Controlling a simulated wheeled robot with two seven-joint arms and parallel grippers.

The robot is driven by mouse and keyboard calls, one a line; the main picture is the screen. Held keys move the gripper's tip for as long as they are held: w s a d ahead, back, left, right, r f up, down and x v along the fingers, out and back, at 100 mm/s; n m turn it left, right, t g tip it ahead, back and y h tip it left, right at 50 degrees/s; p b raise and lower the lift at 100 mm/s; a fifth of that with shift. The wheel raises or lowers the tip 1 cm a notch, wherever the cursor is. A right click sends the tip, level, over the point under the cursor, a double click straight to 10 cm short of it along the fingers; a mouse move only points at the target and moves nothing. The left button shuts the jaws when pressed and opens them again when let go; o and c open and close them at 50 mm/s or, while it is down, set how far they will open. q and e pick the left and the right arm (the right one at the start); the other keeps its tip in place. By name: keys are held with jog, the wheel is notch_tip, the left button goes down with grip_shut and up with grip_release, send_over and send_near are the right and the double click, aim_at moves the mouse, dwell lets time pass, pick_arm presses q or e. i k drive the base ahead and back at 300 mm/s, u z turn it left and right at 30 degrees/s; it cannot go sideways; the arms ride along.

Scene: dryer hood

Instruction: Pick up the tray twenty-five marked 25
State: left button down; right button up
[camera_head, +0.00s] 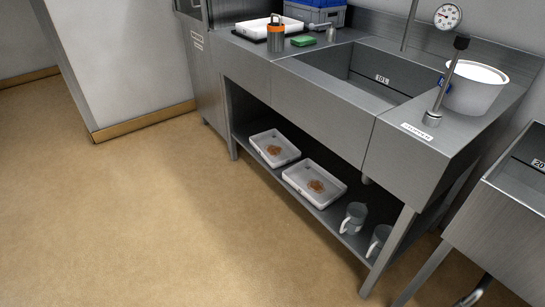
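Two white trays with brown contents sit on the lower shelf of the steel sink bench, a left tray (259,137) and a right tray (297,184). Another white tray (256,30) lies on the worktop at the back left, partly hidden behind a grey can with an orange top. I cannot read the number 25 on any tray, so I cannot tell which one is tray twenty-five. Neither of my grippers is in view.
The bench (335,110) has a sink, a white pot (474,92) and a post with a gauge. Jugs (353,218) stand at the shelf's right end. A blue crate (314,14) is at the back. The tan floor (150,210) in front is clear.

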aim_at(278, 151)
jog(key=u, duration=0.8)
jog(key=i, duration=1.55)
jog(key=u, duration=0.3)
jog(key=i, duration=1.9)
jog(key=z, duration=1.65)
jog(key=i, duration=0.8)
jog(key=z, duration=0.75)
